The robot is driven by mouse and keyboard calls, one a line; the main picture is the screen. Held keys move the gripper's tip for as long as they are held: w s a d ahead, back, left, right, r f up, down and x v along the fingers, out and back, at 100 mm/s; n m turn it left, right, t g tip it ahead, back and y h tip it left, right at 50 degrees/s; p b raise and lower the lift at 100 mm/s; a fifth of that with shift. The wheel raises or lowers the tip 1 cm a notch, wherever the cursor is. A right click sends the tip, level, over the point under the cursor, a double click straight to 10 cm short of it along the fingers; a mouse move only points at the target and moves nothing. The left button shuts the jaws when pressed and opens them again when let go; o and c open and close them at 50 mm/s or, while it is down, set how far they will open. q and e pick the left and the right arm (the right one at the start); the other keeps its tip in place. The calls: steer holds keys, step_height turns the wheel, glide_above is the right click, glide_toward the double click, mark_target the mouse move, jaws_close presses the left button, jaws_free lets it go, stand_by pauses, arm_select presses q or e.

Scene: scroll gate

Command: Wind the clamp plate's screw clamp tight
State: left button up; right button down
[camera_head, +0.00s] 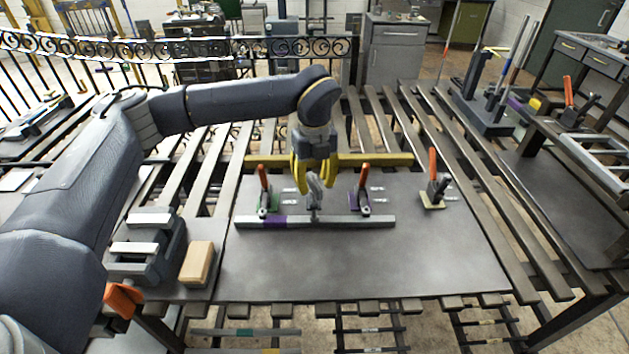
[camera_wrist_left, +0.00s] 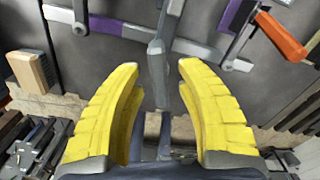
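The clamp plate (camera_head: 350,262) is a flat dark grey plate on the slatted bench. A grey screw clamp (camera_head: 314,190) stands upright at its middle, by a long grey bar with a purple section (camera_head: 275,222). My left gripper (camera_head: 315,176), with yellow fingers, points down over the screw clamp. In the left wrist view the fingers (camera_wrist_left: 158,68) are spread wide. The grey clamp (camera_wrist_left: 157,62) shows between the fingertips, with gaps on both sides. The clamp's lower part is partly hidden. My right gripper is in no view.
Orange-handled toggle clamps stand left (camera_head: 264,190) and right (camera_head: 362,190) of the screw clamp, close to my fingers. Another one (camera_head: 434,182) stands farther right. A yellow bar (camera_head: 375,160) lies behind. A tan block (camera_head: 197,263) sits at left. The plate's front is clear.

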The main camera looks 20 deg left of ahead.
mark_target(315, 180)
arm_select(q)
jaws_close()
steer(key=m, duration=0.8)
steer(key=shift+m, duration=0.3)
stand_by(0.7)
steer(key=shift+o, duration=0.6)
jaws_free()
step_height(315, 180, up, 12)
